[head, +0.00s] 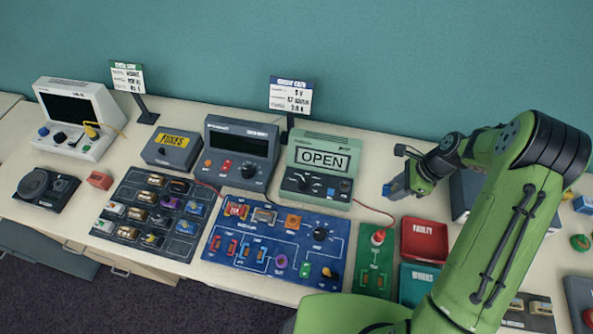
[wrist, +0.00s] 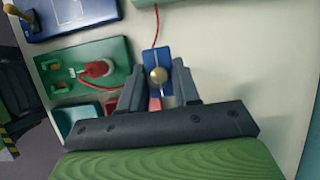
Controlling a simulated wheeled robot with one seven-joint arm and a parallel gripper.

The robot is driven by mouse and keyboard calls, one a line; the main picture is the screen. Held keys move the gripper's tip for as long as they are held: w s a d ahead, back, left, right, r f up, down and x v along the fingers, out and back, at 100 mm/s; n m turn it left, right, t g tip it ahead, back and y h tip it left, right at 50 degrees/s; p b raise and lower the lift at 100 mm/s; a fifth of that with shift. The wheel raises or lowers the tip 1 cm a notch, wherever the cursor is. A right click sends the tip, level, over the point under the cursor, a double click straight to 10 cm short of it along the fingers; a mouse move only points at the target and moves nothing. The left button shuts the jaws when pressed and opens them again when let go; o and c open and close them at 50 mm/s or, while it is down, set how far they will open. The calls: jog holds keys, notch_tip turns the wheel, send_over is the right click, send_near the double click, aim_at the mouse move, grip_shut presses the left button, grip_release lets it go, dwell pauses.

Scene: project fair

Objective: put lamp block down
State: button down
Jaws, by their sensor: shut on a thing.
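The lamp block (wrist: 150,58) is a small blue block with a pale round bulb on top. In the wrist view it sits between the two fingers of my gripper (wrist: 159,86), which is shut on it. In the head view my gripper (head: 408,181) holds the blue lamp block (head: 394,191) beyond the red FAULTY tray (head: 424,240). The pictures do not clearly show whether the block's underside touches the table.
The teal WORKS tray (head: 416,284) lies in front of the red tray. A green board (head: 373,268) with a red lamp and wire is left of both. The OPEN meter (head: 320,170) stands left of my gripper. Bare table (head: 378,170) lies between them.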

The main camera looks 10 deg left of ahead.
aim_at(380, 211)
jog(key=shift+w, duration=0.15)
jog(key=shift+s+f, duration=0.1)
jog(key=shift+s, duration=0.3)
notch_tip(380, 211, down, 10)
jog(key=shift+r, duration=0.1)
jog(key=c, duration=0.8)
grip_release()
